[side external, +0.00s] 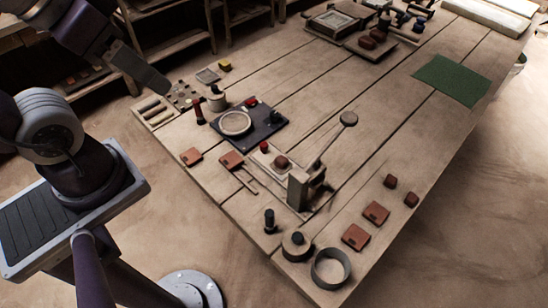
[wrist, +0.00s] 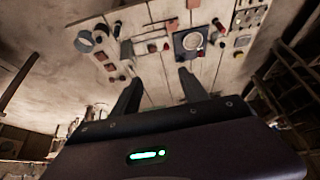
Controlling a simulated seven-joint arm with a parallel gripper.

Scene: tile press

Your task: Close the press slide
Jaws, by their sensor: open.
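The press also shows small in the wrist view (wrist: 127,50), beyond the left finger. My gripper (wrist: 157,84) is open and empty, its two dark fingers spread high above the table. In the side view my arm is at the upper left, away from the press.
A black plate with a pale disc (side external: 234,122) lies behind the slide. A red tile (side external: 232,160) with thin rails lies left of the press. A green mat (side external: 449,80) lies far right.

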